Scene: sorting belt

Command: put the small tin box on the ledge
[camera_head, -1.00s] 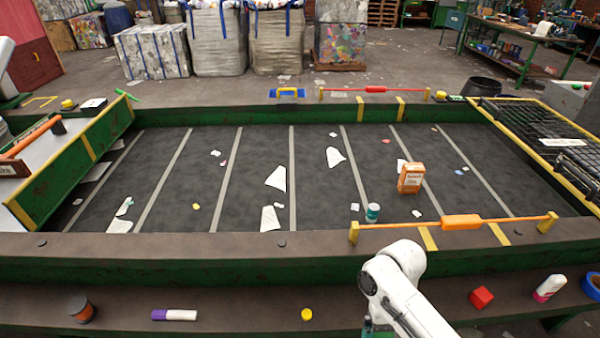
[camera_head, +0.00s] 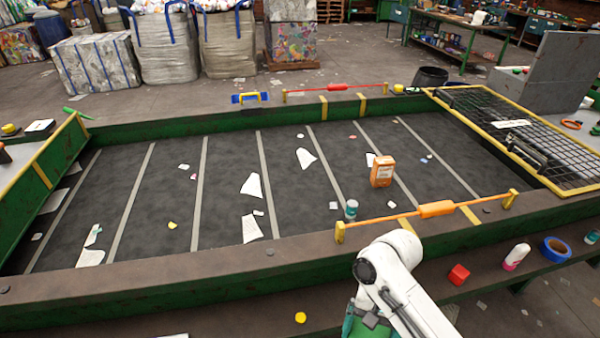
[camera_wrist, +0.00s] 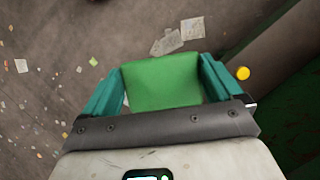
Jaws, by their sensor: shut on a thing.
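The small tin box (camera_wrist: 160,82) is a plain green block in the wrist view. My gripper (camera_wrist: 157,88) has its teal fingers on both sides of it and is shut on it. In the head view my gripper (camera_head: 362,328) shows only partly at the bottom edge, below my white arm, with some green beside it. The ledge (camera_head: 225,322) is the long brown shelf along the near side of the belt. It also shows at the right of the wrist view (camera_wrist: 278,62). I cannot tell the box's height relative to the ledge.
On the ledge are a yellow round piece (camera_head: 300,317), a red cube (camera_head: 458,275), a white-and-pink bottle (camera_head: 516,257) and blue tape (camera_head: 555,250). The belt (camera_head: 225,190) holds paper scraps, an orange carton (camera_head: 382,171) and a teal-lidded jar (camera_head: 351,210). An orange-handled bar (camera_head: 437,209) spans the near rim.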

